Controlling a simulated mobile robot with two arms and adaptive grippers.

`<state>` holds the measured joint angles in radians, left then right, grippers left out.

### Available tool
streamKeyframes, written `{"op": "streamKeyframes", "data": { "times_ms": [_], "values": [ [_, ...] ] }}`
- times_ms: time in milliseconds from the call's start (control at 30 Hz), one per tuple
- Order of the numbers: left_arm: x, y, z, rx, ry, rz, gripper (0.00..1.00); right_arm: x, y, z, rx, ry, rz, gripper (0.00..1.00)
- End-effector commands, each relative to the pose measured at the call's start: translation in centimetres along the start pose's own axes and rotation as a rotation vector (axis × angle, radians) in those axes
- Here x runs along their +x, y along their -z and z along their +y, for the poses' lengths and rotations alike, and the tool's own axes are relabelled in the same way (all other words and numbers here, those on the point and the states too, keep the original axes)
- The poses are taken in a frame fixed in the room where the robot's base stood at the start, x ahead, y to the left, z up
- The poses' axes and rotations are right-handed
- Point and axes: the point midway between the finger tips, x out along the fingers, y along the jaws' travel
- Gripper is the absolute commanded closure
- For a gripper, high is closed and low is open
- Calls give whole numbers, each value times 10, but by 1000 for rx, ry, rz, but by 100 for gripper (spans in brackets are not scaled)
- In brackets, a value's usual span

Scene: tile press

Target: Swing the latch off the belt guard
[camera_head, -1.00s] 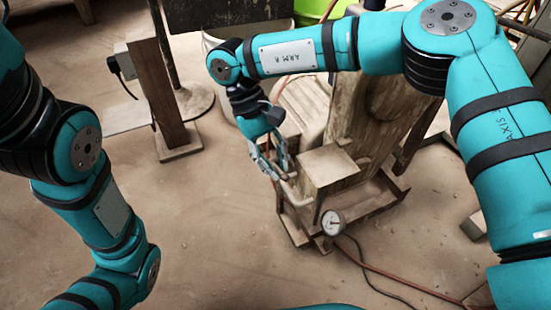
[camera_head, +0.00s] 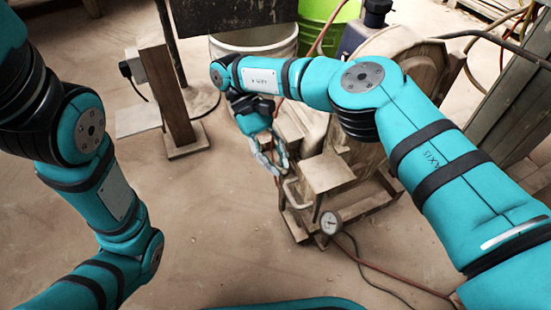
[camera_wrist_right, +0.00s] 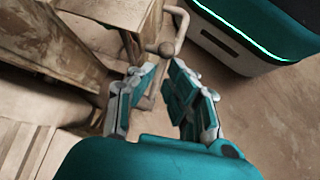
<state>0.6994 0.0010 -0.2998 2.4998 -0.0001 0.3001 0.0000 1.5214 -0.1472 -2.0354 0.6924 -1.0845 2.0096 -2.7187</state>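The wooden press (camera_head: 326,173) stands right of centre in the head view. A pale bent bar (camera_head: 290,192) on its near left side may be the latch; in the right wrist view a bent bar with a ball knob (camera_wrist_right: 166,48) shows just beyond my fingertips. My right gripper (camera_head: 275,166) is beside the bar's upper end. In the wrist view its fingers (camera_wrist_right: 163,68) are apart, with part of a rod between them; I see no firm grip. A rounded wooden cover (camera_head: 408,45) behind the press may be the belt guard. My left gripper is out of view.
A dial gauge (camera_head: 331,222) sits at the press's front, with a hose and cable running right across the floor. A wooden post (camera_head: 166,95) stands left. A pale bucket (camera_head: 252,42) and a green bin (camera_head: 322,22) are behind. The floor at front left is clear.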

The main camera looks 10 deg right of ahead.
Motion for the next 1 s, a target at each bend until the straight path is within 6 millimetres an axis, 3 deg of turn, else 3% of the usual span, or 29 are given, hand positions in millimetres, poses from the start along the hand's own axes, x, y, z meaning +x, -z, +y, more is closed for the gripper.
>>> {"op": "streamKeyframes", "data": {
  "times_ms": [100, 567, 1000],
  "values": [
    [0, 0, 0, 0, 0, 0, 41, 0, 0, 4, 5, -5, -4, 77],
    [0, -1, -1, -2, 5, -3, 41, -2, -2, 2, 2, -2, 0, 77],
    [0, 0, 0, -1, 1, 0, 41, -55, -53, 14, 8, -4, 1, 77]
  ]
}}
